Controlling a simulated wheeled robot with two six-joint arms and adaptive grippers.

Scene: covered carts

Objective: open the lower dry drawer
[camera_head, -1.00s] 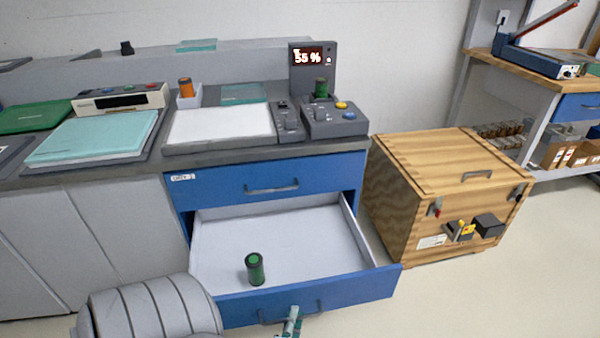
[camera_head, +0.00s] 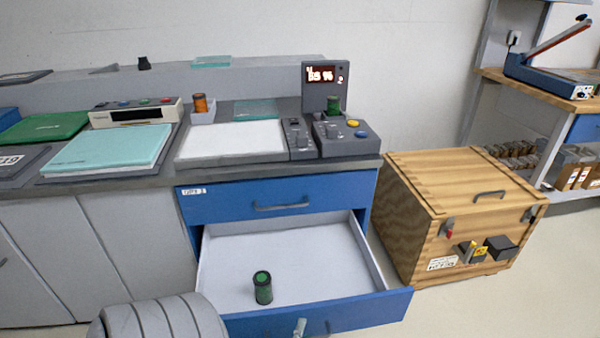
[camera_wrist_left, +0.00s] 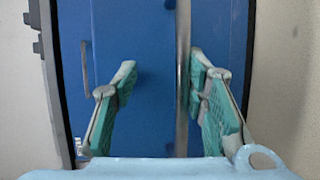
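The lower blue drawer (camera_head: 365,309) stands pulled out under the closed upper drawer (camera_head: 260,202), its pale inside (camera_head: 330,262) showing. A dark green cylinder (camera_head: 263,288) stands upright in it. My left gripper's fingertip (camera_head: 300,327) shows at the front of the lower drawer, at the bottom edge of the head view; the rest is cut off. In the left wrist view my left gripper (camera_wrist_left: 163,65) is open, with the metal handle bar (camera_wrist_left: 183,85) between its teal-padded fingers, nearer the right finger. Whether it touches is unclear. My right gripper is out of view.
A wooden crate (camera_head: 430,215) stands on the floor right of the drawers. The worktop above holds a teal-covered book (camera_head: 108,149), a white pad (camera_head: 232,142), an orange cylinder (camera_head: 200,103) and a control box with a display (camera_head: 322,75). Open floor lies at the lower right.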

